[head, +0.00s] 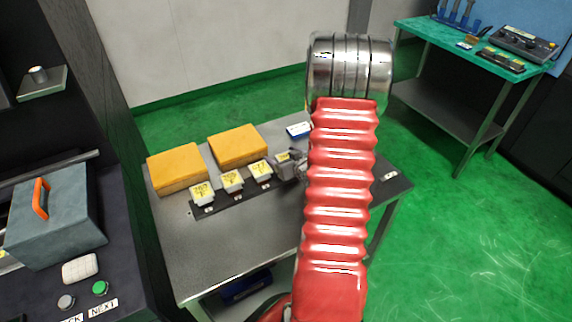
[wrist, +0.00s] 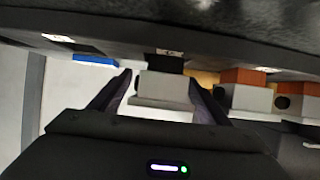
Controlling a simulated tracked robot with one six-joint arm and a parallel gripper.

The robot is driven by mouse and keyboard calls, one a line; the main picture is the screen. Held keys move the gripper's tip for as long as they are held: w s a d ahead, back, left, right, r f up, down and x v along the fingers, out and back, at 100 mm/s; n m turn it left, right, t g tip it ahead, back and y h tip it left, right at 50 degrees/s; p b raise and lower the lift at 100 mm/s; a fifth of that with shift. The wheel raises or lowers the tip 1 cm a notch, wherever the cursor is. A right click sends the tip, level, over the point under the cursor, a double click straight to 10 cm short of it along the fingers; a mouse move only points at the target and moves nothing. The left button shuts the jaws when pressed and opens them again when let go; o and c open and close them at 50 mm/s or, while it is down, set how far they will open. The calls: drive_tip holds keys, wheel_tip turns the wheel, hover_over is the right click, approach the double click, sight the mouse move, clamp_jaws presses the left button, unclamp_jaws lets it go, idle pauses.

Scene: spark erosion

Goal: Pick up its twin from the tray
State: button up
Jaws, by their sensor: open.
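A dark tray (head: 221,201) lies on the grey metal table and holds a row of pale blocks with yellow marked tops: one at the left end (head: 203,195), one in the middle (head: 232,181), and one further right (head: 261,170). My gripper (head: 290,166) is at the right end of the row, where it partly hides another yellow-topped piece. In the wrist view my gripper (wrist: 160,80) is open, its fingers either side of a grey block (wrist: 163,88). I cannot tell whether they touch it. The markings there are not readable.
Two orange-yellow boxes (head: 177,168) (head: 238,145) stand behind the tray. A blue-and-white item (head: 299,130) lies at the table's back. My red arm hides the table's middle right. A grey case with an orange handle (head: 41,198) stands at left. A green-topped bench (head: 470,52) is back right.

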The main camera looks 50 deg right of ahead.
drive_tip(key=shift+c, duration=0.6)
drive_tip(key=c, duration=1.2)
drive_tip(key=shift+r, duration=0.1)
drive_tip(key=shift+c, duration=0.2)
wheel_tip(320, 180, up, 10)
